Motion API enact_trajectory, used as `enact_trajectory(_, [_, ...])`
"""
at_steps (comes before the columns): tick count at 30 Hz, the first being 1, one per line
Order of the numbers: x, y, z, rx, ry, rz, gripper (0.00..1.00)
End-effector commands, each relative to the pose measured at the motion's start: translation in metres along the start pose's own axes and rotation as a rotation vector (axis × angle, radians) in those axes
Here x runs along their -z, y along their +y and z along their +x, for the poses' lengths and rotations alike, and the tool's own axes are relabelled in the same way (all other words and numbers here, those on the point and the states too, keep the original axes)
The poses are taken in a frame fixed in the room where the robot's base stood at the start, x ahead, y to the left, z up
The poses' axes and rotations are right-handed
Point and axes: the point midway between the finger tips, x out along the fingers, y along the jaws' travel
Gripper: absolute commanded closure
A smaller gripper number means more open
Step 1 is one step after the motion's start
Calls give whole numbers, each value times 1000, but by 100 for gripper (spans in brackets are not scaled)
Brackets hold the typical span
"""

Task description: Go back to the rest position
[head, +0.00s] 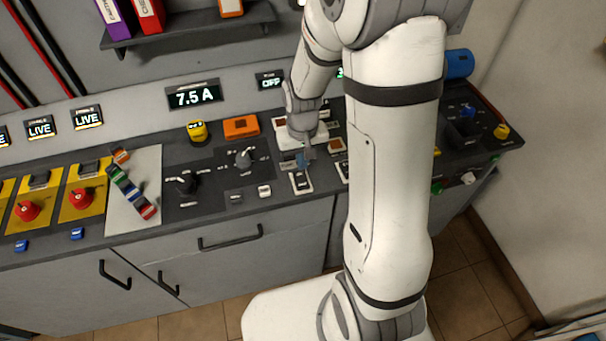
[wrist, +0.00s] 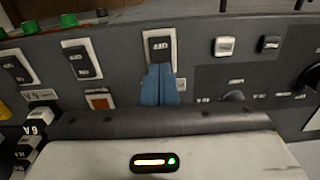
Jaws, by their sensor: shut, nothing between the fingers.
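My gripper (head: 302,160) is over the console near a rocker switch in a white frame (head: 300,181). In the wrist view my gripper (wrist: 159,82) shows as blue fingers held together, with nothing between them. The fingertips are right beside the lower end of that rocker switch (wrist: 160,50); I cannot tell whether they touch it. My arm reaches down across the right part of the head view and hides some of the console behind it.
The console (head: 215,215) carries knobs, an orange box (head: 241,126) and red emergency buttons (head: 82,198). A display reads 7.5 A (head: 194,95). A shelf with binders (head: 188,30) hangs above. Floor (head: 470,275) shows at lower right.

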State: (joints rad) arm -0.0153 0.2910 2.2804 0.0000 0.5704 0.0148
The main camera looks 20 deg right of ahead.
Motion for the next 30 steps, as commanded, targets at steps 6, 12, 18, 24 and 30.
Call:
enact_trajectory(6, [0, 0, 1, 0, 0, 0, 100])
enact_trajectory(12, [0, 0, 0, 0, 2, 0, 100])
enact_trajectory(18, [-9, 1, -33, 0, 44, -1, 100])
enact_trajectory(24, [-41, 2, -95, 0, 127, -2, 100])
enact_trajectory(30, [-84, 4, -144, -1, 208, -4, 100])
